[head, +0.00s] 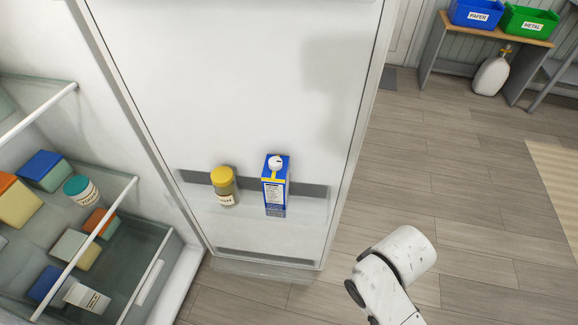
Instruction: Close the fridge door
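The fridge door (250,70) stands wide open, its white inner side facing me across the middle of the head view. A door shelf (300,207) holds a jar with a yellow lid (225,187) and a blue carton with a white cap (275,186). The open fridge interior (120,160) is at the left, with glass shelves. A white rounded link of my arm shows at the lower right, to the right of the door's free edge and apart from it in the picture. My gripper itself is not in view.
Fridge shelves hold several tubs and boxes, including a teal-lidded tub (81,191). Wooden floor (440,190) to the right of the door is clear. At the back right stands a bench (490,34) with a blue bin (475,13) and green bin (527,21); a white jug (491,76) is below.

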